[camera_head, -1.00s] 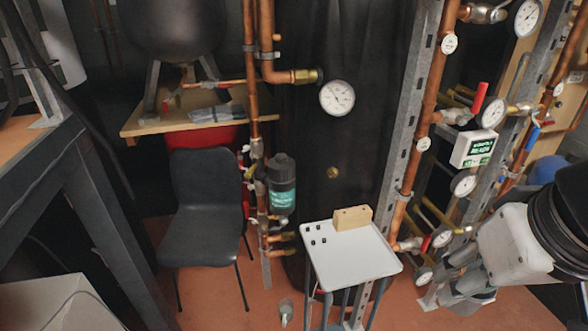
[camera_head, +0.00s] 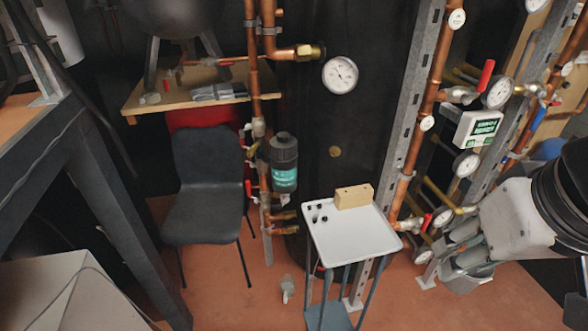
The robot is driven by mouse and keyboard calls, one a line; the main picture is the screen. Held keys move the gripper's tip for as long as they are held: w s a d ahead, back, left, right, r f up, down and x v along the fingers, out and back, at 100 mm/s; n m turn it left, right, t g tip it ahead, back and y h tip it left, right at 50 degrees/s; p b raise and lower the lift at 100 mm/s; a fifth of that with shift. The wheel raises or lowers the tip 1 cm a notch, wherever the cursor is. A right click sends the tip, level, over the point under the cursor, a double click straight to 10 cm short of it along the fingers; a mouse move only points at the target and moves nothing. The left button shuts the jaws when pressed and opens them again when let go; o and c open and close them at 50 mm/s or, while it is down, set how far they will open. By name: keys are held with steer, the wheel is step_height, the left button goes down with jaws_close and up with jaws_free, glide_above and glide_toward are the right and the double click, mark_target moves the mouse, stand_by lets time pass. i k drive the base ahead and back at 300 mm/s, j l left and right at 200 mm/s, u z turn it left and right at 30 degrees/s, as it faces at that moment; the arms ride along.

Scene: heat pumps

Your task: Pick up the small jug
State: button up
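I cannot make out a clear jug. A small pale grey, upright object (camera_head: 287,288) stands on the floor left of the white side table; it may be the small jug, but it is too small to tell. My gripper (camera_head: 452,268), grey, hangs from my white and black arm at the right edge. It is well to the right of that object, with the side table between them. Its fingers are not clear enough to show whether it is open, and I see nothing held in it.
The white side table (camera_head: 352,238) carries a wooden block (camera_head: 353,196) and several small dark pieces. A dark chair (camera_head: 207,190) stands to the left. Copper pipes with gauges rise behind the table and near my arm.

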mark_target(288, 282)
steer(key=i+j, duration=0.1)
steer(key=i, duration=0.15)
steer(key=i+j+u, duration=0.1)
steer(key=u, duration=0.35)
steer(key=i+u, duration=0.45)
steer(key=k+l+u, duration=0.1)
steer(key=u, duration=0.6)
